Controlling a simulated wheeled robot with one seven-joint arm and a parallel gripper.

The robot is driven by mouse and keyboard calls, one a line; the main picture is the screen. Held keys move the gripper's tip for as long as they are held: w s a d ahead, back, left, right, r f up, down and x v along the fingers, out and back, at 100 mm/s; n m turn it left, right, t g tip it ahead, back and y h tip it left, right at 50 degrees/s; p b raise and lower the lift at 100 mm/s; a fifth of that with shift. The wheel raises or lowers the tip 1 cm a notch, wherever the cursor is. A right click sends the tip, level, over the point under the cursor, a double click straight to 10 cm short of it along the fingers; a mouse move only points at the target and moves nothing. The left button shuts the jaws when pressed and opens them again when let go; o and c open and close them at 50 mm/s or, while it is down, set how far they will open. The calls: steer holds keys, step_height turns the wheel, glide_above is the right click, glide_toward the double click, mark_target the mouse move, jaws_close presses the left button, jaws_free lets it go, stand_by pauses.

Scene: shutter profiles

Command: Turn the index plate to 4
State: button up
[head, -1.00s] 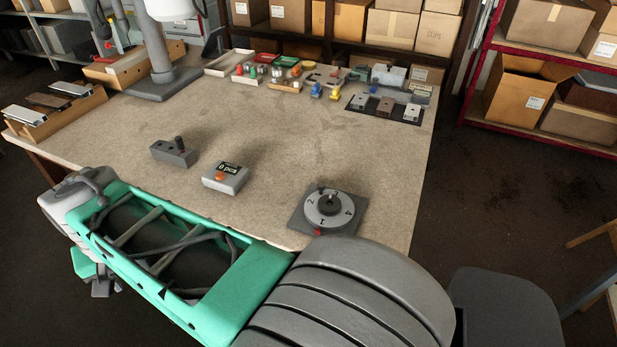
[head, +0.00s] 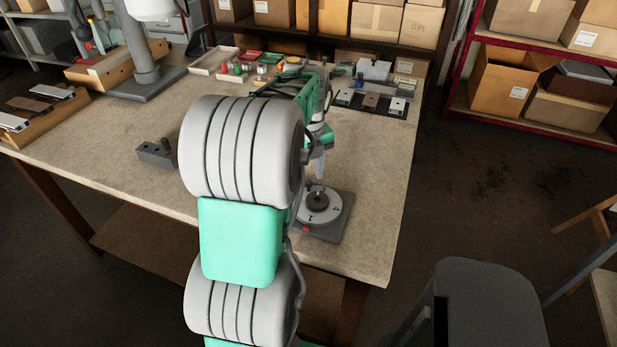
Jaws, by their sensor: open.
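The index plate (head: 332,211) is a light grey disc with a dark central hub, on a dark square base (head: 334,230) near the table's front right. A red marker (head: 306,228) sits at its front edge. The 1 is closest to the red marker and a 4 shows to the right of it. My arm hides the plate's left side. My gripper (head: 320,172) is open, pointing down just above and behind the plate's hub. It looks apart from the plate, though its fingers are small and partly hidden by my arm.
A grey block with a dark knob (head: 155,152) stands left of my arm. Trays (head: 215,62) with small coloured parts and a dark mat with metal pieces (head: 370,103) lie at the back. The table's right side is clear. A grey chair (head: 490,300) stands front right.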

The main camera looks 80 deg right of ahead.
step_height(320, 180, down, 2)
jaws_close()
stand_by(0.6)
